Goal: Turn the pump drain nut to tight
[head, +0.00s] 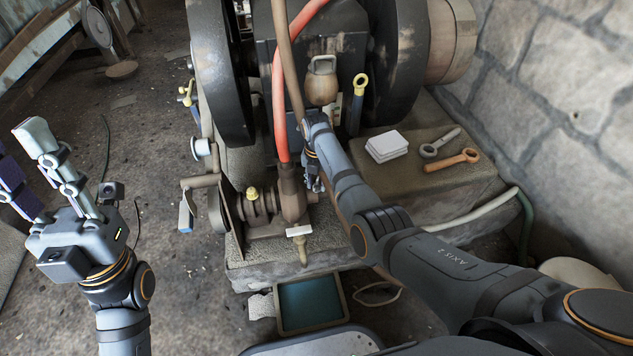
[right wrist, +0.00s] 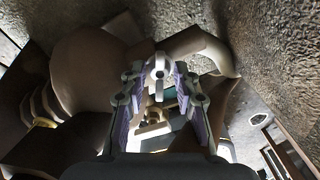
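The brown pump (head: 291,200) sits low at the front of the engine. It also fills the left of the right wrist view (right wrist: 88,70). My right gripper (head: 314,184) reaches down beside the pump, partly hidden by its own arm. In the right wrist view the right gripper (right wrist: 158,115) has its purple-padded fingers apart. A small tan fitting (right wrist: 154,130) shows between and beyond them; I cannot tell whether it is the drain nut or whether the fingers touch it. A pale-handled tap (head: 299,231) is below the pump. My left gripper (head: 28,165) is open and empty, far left.
A teal-bottomed tray (head: 310,303) lies on the floor below the pump. A red hose (head: 279,95) runs down to the pump. Floor near the left arm is clear.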

